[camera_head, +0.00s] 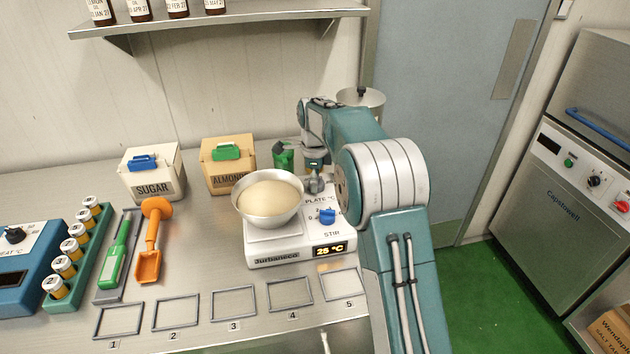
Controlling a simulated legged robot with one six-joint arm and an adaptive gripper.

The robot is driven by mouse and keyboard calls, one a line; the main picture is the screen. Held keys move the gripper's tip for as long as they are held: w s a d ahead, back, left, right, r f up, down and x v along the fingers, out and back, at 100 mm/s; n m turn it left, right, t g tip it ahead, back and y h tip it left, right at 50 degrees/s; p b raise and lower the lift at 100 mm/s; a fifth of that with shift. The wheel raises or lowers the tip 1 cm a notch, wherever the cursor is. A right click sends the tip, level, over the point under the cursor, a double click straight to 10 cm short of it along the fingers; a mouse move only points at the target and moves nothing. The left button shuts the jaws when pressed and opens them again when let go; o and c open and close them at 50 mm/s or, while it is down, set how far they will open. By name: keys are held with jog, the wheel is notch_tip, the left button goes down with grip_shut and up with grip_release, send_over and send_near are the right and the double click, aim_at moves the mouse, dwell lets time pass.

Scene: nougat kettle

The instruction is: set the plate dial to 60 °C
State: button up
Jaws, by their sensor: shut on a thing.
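The white hot plate (270,258) stands on the steel bench, and its display (330,250) reads 25 °C. A steel bowl (268,219) with a pale, smooth mass sits on its top plate. My gripper (315,184) points down at the plate dial's place, just behind the "PLATE °C" lettering. It is shut on the plate dial, which it mostly hides, so the dial's pointer cannot be read. The blue stir dial (327,215) is in front of it, free of the gripper.
A sugar box (153,187), an almond box (229,178) and a green container (283,158) stand behind. An orange scoop (149,262), a green-handled tool (117,258) and a vial rack (75,262) lie left. Numbered frames (234,303) line the front edge.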

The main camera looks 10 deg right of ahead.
jog(key=shift+f+m, duration=0.2)
jog(key=shift+m, duration=0.2)
jog(key=o, duration=1.1)
jog(key=shift+w+a, duration=0.1)
jog(key=shift+o, duration=0.2)
jog(key=shift+r, duration=0.2)
notch_tip(320, 180, up, 12)
jog(key=shift+f, duration=0.15)
